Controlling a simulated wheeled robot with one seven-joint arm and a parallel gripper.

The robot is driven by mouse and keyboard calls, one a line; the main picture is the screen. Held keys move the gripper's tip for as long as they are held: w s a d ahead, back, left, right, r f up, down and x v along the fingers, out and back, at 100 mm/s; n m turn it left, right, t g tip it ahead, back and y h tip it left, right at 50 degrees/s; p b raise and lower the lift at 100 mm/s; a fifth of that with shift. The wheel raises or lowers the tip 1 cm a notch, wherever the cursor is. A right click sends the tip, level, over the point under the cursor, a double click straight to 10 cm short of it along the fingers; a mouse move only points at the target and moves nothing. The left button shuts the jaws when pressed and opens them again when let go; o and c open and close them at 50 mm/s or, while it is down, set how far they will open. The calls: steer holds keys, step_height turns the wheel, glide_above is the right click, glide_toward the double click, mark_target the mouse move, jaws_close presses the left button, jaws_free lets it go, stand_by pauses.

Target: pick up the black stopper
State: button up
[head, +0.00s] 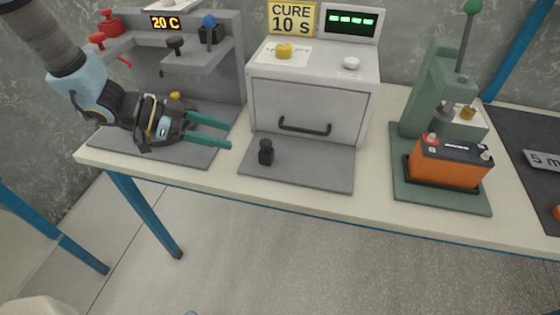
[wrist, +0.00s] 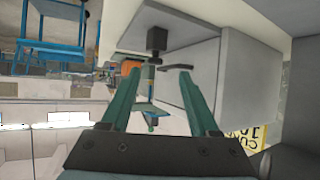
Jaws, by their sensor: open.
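The black stopper (head: 266,152) stands upright on a grey plate (head: 310,172) in front of the grey curing oven. My gripper (head: 229,131) is at the left of it, with green fingers pointing right toward it. The fingers are apart and empty, and they do not touch the stopper.
The oven (head: 310,100) with a dark handle stands behind the stopper. A grey fixture (head: 228,60) with red, black and blue knobs is at the left. A green press (head: 425,110) holds an orange battery (head: 450,165) at the right. The table's front edge (head: 330,205) is close.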

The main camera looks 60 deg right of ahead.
mark_target(266, 147)
steer(key=x, duration=0.3)
steer(key=p+x, duration=0.1)
steer(key=x, duration=0.1)
steer(key=shift+s+a+r, duration=0.2)
steer(key=shift+s+a, duration=0.05)
steer(key=shift+s, duration=0.2)
steer(key=p+x, duration=0.2)
steer(key=x, duration=0.3)
steer(key=shift+d, duration=0.1)
steer(key=shift+s+d+f, duration=0.25)
steer(key=shift+s+f, duration=0.1)
steer(key=shift+f, duration=0.05)
jaws_close()
